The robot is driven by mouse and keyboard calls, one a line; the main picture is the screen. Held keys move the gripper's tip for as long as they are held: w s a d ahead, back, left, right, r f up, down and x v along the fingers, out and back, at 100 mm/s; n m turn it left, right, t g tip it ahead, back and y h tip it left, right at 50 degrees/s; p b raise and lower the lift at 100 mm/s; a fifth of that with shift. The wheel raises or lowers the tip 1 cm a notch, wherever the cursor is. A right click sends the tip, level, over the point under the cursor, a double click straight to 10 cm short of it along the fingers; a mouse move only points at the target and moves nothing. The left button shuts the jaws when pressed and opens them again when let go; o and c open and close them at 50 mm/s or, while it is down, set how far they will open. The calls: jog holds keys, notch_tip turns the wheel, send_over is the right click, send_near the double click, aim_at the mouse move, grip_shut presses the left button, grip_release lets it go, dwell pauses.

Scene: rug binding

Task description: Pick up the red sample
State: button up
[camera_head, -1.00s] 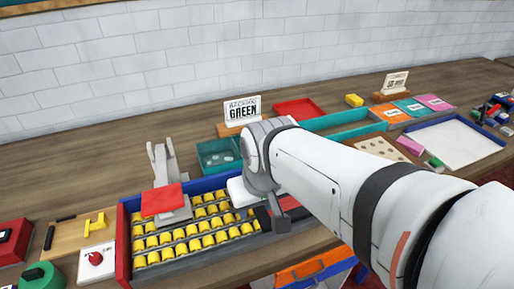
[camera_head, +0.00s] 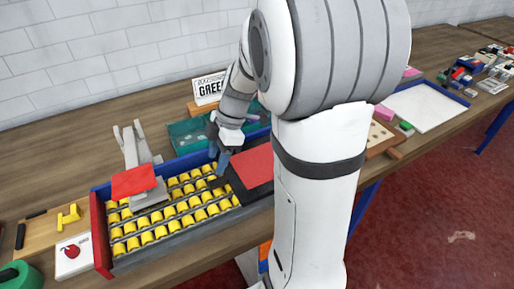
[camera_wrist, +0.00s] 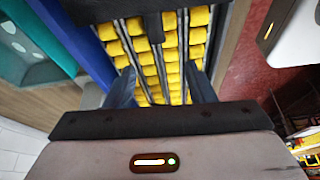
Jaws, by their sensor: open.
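A flat red piece (camera_head: 134,181) lies on top of the grey clamp-like device (camera_head: 150,197) at the left of the yellow roller bed (camera_head: 170,214). A second flat red surface (camera_head: 257,166) lies at the right end of that bed, partly behind my arm. I cannot tell for sure which one is the red sample. My gripper (camera_head: 220,168) is over the right part of the bed, left of the second red surface. In the wrist view my gripper (camera_wrist: 160,88) has its fingers apart, with yellow rollers (camera_wrist: 173,55) below and nothing held. Neither red piece shows clearly there.
A white card with a red picture (camera_head: 73,254) and a yellow piece (camera_head: 70,215) lie at left. A white blue-edged tray (camera_head: 425,108) is at right. Bare tabletop (camera_head: 60,150) shows at back left.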

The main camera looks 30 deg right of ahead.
aim_at(213, 183)
jog(key=shift+w+f+n, duration=0.25)
jog(key=shift+n, duration=0.05)
jog(key=shift+f, duration=0.25)
jog(key=x, duration=0.2)
jog(key=p+x, duration=0.1)
jog(key=x, duration=0.1)
jog(key=d+x, duration=0.1)
jog(key=x, duration=0.2)
jog(key=shift+a+f, duration=0.1)
jog(key=shift+f, duration=0.2)
grip_shut()
